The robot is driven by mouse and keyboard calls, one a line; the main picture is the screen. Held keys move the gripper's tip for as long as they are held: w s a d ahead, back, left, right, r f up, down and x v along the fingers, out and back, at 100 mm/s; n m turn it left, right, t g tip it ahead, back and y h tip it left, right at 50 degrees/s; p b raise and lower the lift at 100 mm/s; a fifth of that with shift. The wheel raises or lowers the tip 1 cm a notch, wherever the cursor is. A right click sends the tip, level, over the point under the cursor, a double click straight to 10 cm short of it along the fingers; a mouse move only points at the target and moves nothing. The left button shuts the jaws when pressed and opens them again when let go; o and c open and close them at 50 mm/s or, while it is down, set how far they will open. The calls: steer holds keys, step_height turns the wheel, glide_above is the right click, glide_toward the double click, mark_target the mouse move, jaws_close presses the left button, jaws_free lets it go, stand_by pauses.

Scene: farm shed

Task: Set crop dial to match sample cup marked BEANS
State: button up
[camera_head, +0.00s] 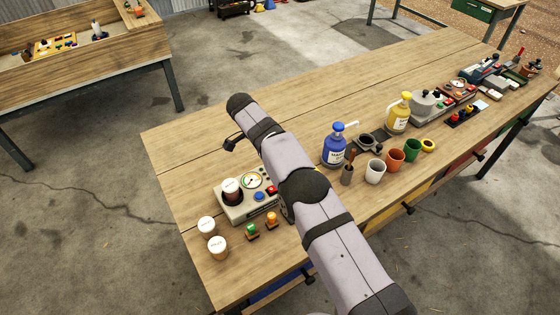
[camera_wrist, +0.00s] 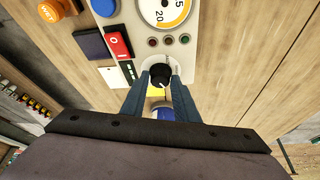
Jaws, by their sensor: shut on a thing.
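The crop dial (camera_wrist: 160,76) is a black knob with a white mark on the meter's face in the wrist view. My gripper (camera_wrist: 159,84) is shut on it, one finger on each side. The lettering around the dial is too small or covered to read. In the head view, the grey meter (camera_head: 233,211) stands at the near left of the table; my arm hides the dial and gripper there. A dark sample cup (camera_head: 231,196) with a white lid sits on the meter. Two more white-lidded cups (camera_head: 206,226) (camera_head: 217,247) stand left of it, their labels unreadable.
The meter has a gauge (camera_wrist: 163,10), a red switch (camera_wrist: 118,42) and a blue button (camera_wrist: 103,6). An orange WET stamp (camera_wrist: 53,10) and a green stamp (camera_head: 252,232) stand near it. A blue jug (camera_head: 334,150) and several pots stand to the right. The table's back left is clear.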

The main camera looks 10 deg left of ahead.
stand_by(0.3)
steer(key=o, duration=1)
steer(key=shift+o, duration=0.2)
steer(key=shift+r, duration=0.1)
steer(key=shift+a+r, duration=0.15)
steer(key=shift+r, duration=0.05)
steer(key=p+v, duration=0.2)
steer(key=v, duration=0.3)
steer(key=shift+s+r, duration=0.1)
steer(key=shift+r, duration=0.2)
steer(key=shift+s+a+r+p, duration=0.15)
steer(key=shift+r+p, duration=0.35)
steer(key=shift+p, duration=0.75)
